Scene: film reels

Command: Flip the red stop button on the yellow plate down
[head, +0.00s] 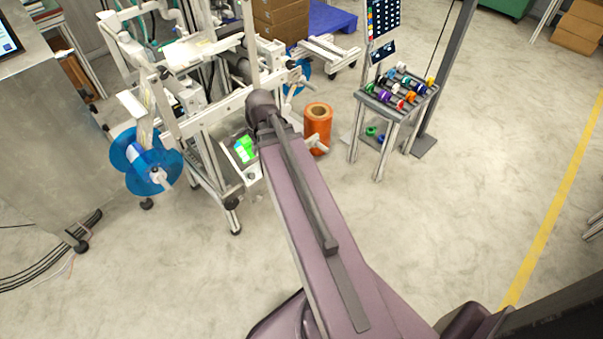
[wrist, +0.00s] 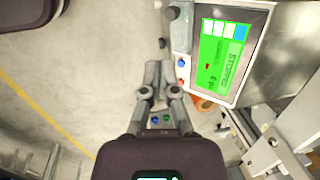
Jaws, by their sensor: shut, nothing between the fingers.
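In the wrist view, my gripper (wrist: 157,72) is shut and empty, its fingertips just left of a control panel with a lit green screen (wrist: 222,55). A small red button (wrist: 181,82) and a blue button (wrist: 181,62) sit on the panel's left edge, to the right of my fingertips. I cannot tell whether the red one is the stop button, and no yellow plate is clearly visible. In the head view, the green screen (head: 245,149) shows on the machine beside my arm; my gripper is hidden there.
The white-framed machine (head: 190,125) carries a blue reel (head: 127,160). An orange roll (head: 318,125) stands on the floor to its right. A small cart (head: 392,117) holds several coloured spools. Open floor lies right of my arm, with a yellow line (head: 555,225).

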